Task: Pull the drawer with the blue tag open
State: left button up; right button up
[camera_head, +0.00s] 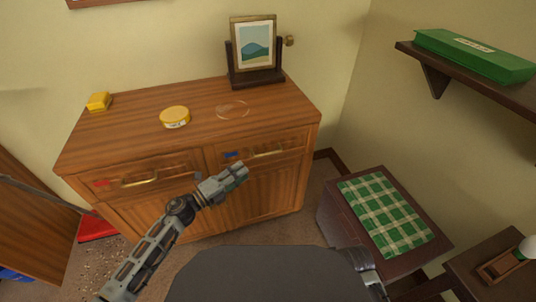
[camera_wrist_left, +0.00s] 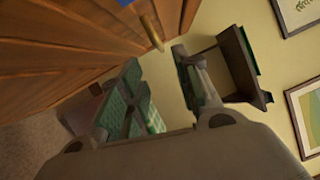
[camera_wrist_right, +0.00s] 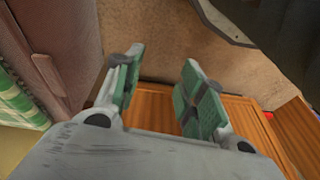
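A wooden cabinet (camera_head: 255,190) has two drawers side by side. The right drawer (camera_head: 292,149) bears a blue tag (camera_head: 232,154) and a brass bar handle (camera_head: 268,152); it looks closed. My left gripper (camera_head: 240,174) is in front of that drawer, below and left of the handle. In the left wrist view its fingers (camera_wrist_left: 160,65) are spread and empty, with the brass handle (camera_wrist_left: 152,32) just beyond the tips and a bit of the blue tag (camera_wrist_left: 122,2) at the top edge. My right gripper (camera_wrist_right: 157,80) is open and empty, away from the cabinet.
The left drawer (camera_head: 170,168) has a red tag (camera_head: 101,183). A framed picture (camera_head: 253,48), a yellow tin (camera_head: 175,117) and a yellow box (camera_head: 99,101) stand on top. A chest with a green checked cloth (camera_head: 385,214) stands right of the cabinet. A wall shelf (camera_head: 468,82) holds a green box.

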aim_at(268, 154)
pick_arm(q)
jog(key=shift+b+x, duration=0.85)
jog(key=shift+x, duration=5.65)
jog(key=shift+w+d, duration=0.1)
pick_arm(e)
jog(key=r, duration=0.2)
jog(key=shift+w+a+r+t, duration=0.1)
jog(key=shift+a+r+t, duration=0.15)
jog(key=shift+r+t, duration=0.1)
pick_arm(q)
jog(key=shift+c, duration=0.2)
grip_shut()
pick_arm(e)
jog(key=shift+f, duration=0.25)
